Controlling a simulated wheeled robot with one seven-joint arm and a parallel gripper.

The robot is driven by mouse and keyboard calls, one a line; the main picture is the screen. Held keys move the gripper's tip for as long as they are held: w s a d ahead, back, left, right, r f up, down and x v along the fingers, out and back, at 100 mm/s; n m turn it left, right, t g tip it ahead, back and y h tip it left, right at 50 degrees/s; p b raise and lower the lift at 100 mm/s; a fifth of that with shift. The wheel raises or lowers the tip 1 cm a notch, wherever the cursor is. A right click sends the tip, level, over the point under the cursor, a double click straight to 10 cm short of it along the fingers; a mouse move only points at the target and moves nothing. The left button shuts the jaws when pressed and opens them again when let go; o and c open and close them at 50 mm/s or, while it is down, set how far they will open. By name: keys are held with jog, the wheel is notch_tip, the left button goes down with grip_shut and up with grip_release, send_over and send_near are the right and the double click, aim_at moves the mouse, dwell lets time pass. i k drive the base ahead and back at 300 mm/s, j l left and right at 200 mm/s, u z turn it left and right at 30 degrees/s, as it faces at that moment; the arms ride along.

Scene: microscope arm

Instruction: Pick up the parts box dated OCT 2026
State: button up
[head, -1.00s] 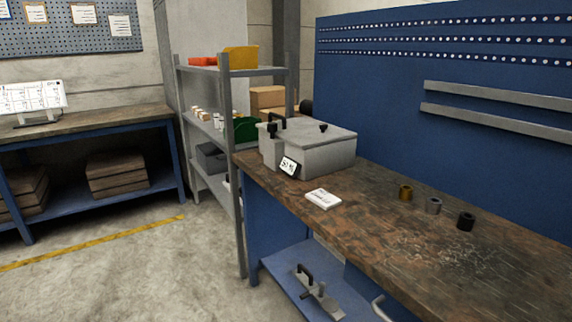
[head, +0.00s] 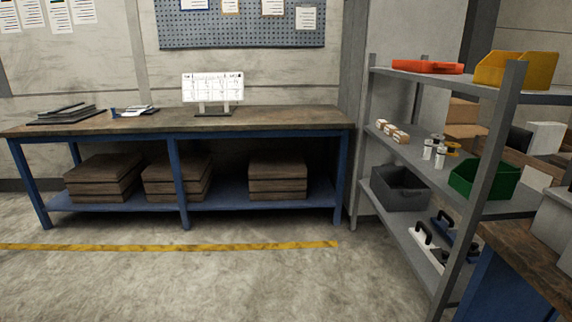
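Several small light boxes with brown tops (head: 393,132) stand in a row on the middle shelf of the grey shelving unit (head: 487,165) at the right. They may be parts boxes, but any dates on them are too small to read. My gripper is not in view.
The shelf also holds white bottles (head: 434,151), a green bin (head: 484,178), a grey bin (head: 399,188), a red tray (head: 427,67) and a yellow bin (head: 515,69). A blue-framed workbench (head: 190,125) with a calendar-like board (head: 213,88) stands at the back. The floor (head: 200,280) is clear.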

aim_at(399, 137)
jog(key=i+u, duration=0.3)
jog(key=i, duration=0.95)
jog(key=i+j+z, duration=0.2)
jog(key=i+z, duration=0.25)
jog(key=i+j+z, duration=0.85)
jog(key=i+j, duration=0.05)
